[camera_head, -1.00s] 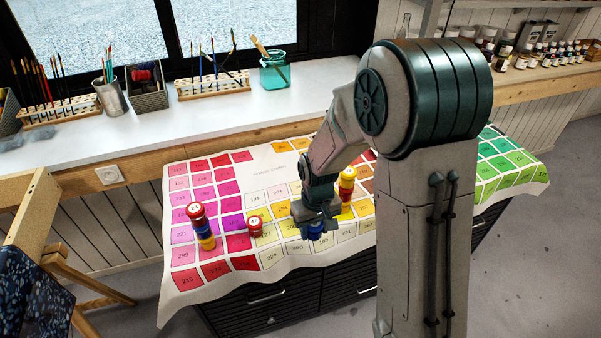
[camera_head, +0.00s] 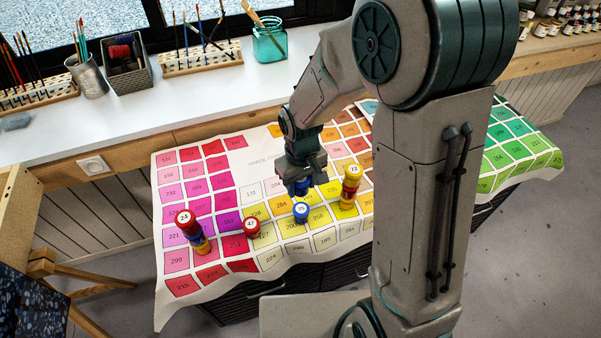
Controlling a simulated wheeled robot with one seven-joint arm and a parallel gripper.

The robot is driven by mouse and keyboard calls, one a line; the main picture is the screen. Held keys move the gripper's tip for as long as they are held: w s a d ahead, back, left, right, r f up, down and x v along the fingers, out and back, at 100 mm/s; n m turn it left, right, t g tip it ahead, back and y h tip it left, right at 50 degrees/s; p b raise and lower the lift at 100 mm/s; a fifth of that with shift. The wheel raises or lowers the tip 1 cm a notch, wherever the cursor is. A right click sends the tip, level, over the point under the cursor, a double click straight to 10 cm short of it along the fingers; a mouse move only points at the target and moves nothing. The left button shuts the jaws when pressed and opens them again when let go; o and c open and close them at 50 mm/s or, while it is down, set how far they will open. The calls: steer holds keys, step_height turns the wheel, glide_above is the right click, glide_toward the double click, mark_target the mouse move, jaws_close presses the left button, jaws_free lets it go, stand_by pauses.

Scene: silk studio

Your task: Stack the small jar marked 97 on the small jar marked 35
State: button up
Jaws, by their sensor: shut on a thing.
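A small blue jar marked 35 (camera_head: 301,213) stands upright on the colour-chart cloth, its lid uncovered. My gripper (camera_head: 303,186) is just behind and above it in the picture, pointing down. It is shut on a small blue jar (camera_head: 303,188), mostly hidden by the fingers. I cannot read a number on the held jar, so I cannot tell that it is the one marked 97. The held jar looks apart from the jar marked 35.
A stack topped by a red jar marked 24 (camera_head: 184,218) stands at left. A single red jar (camera_head: 251,228), apparently marked 47, stands nearby. A mostly yellow stack (camera_head: 350,188) stands close to my gripper's right. The cloth (camera_head: 204,290) covers a table below the white sill (camera_head: 130,125).

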mark_target(301, 209)
steer(key=shift+s+f+b, duration=0.15)
steer(key=shift+f+b, duration=0.25)
steer(key=shift+f, duration=0.1)
steer(key=shift+f+b, duration=1.95)
steer(key=shift+f, duration=0.9)
steer(key=shift+f+b, duration=0.55)
steer(key=shift+f, duration=0.05)
steer(key=o, duration=1.1)
steer(key=shift+r, duration=0.1)
step_height(301, 209, up, 14)
steer(key=shift+f, duration=0.15)
